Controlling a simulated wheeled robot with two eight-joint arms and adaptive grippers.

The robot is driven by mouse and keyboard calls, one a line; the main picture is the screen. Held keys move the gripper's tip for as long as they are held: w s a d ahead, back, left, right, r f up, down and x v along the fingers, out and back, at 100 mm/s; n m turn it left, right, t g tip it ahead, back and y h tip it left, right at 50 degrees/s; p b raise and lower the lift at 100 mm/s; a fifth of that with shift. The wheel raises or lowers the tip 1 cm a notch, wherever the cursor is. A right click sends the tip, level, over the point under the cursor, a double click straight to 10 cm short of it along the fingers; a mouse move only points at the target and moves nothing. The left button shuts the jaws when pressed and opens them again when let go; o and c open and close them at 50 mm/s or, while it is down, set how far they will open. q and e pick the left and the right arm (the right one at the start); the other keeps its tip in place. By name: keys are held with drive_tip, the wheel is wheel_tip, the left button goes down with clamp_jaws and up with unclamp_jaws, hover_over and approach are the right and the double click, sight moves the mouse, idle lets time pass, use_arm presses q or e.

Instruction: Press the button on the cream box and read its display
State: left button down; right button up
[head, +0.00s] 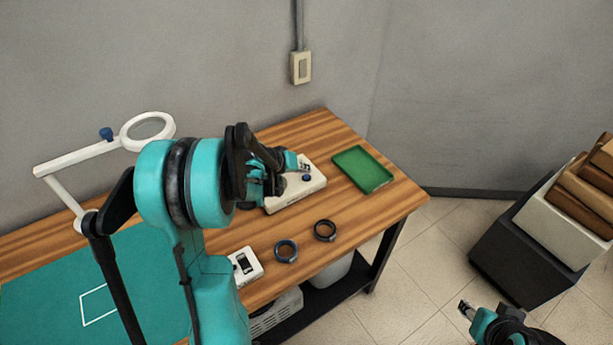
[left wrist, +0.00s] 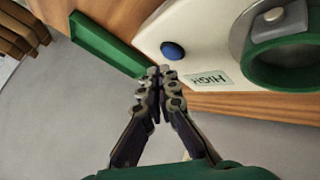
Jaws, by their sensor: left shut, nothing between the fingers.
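The cream box (head: 312,186) stands on the wooden table, and it fills the top of the left wrist view (left wrist: 190,25). Its round blue button (left wrist: 172,50) also shows in the head view (head: 306,178). Beside the button, a small pale display (left wrist: 207,78) reads HIGH, upside down in the left wrist view. A green ring (left wrist: 262,72) with a grey metal piece is at the box's other end. My left gripper (left wrist: 159,72) is shut and empty, its tips close to the button; I cannot tell contact. My right gripper (head: 466,309) is off the table, its jaws unclear.
A green tray (head: 388,181) lies right of the box. A blue ring (head: 286,251), a black ring (head: 325,230) and a white meter (head: 254,259) with a dark screen lie nearer. A magnifier lamp (head: 127,133) stands left. A dark bin (head: 520,255) is on the floor at right.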

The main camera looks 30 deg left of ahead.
sight(305, 178)
use_arm(q)
drive_tip(key=shift+r, duration=0.1)
wheel_tip(305, 178, up, 5)
drive_tip(key=p, duration=0.3)
drive_tip(key=shift+p, duration=0.4)
drive_tip(key=s+d+r+m+g, duration=0.1)
drive_tip(key=s+d+r, duration=0.1)
drive_tip(key=s+d, duration=0.15)
drive_tip(key=s+d+r+m, duration=0.1)
drive_tip(key=s+d+r, duration=0.1)
drive_tip(key=d, duration=0.2)
drive_tip(key=s+d+m+y+b, duration=0.1)
drive_tip(key=s+d+m, duration=0.1)
drive_tip(key=s+d, duration=0.3)
drive_tip(key=s+d+m+y+b, duration=0.1)
drive_tip(key=s+d, duration=0.4)
drive_tip(key=s, duration=0.8)
drive_tip(key=shift+d+r+m+g+y, duration=0.15)
drive_tip(key=shift+d+m+g+y, duration=0.15)
drive_tip(key=shift+d+m, duration=0.1)
